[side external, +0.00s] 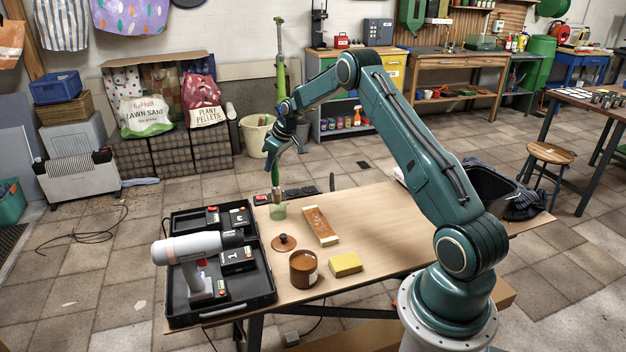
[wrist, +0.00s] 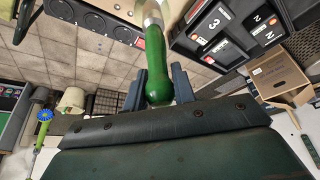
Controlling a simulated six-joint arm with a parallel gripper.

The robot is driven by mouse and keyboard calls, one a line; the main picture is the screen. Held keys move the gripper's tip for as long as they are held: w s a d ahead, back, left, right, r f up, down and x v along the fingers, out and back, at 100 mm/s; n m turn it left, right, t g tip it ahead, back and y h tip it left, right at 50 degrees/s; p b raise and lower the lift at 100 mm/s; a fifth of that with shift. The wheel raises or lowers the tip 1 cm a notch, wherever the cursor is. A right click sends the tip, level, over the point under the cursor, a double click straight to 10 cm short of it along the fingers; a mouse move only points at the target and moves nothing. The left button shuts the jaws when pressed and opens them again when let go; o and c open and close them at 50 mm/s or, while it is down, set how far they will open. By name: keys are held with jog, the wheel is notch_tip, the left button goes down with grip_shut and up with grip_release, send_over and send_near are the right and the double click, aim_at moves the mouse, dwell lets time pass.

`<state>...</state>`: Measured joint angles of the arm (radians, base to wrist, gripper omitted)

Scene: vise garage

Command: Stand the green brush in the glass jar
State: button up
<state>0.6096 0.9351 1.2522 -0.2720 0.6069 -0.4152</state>
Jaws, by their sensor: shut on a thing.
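The green brush (side external: 275,175) hangs upright, bristles down, under my gripper (side external: 271,150) in the side view. My gripper is shut on its green handle, which also shows between the fingers (wrist: 158,90) in the wrist view, with the silver ferrule (wrist: 151,14) beyond. The small glass jar (side external: 278,211) stands at the table's far edge. The brush's lower end overlaps the jar's mouth in the side view; I cannot tell how deep it sits or whether it touches the glass. The jar is not clear in the wrist view.
A dark flat object lies near the jar. The table's right half is mostly clear.

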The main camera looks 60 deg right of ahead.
jog(key=shift+f, duration=0.75)
jog(key=o, duration=1.1)
jog(key=shift+c, duration=0.2)
jog(key=shift+r, duration=0.1)
jog(key=v, duration=1.3)
jog(key=shift+s+r, duration=0.15)
jog(key=shift+r, duration=0.1)
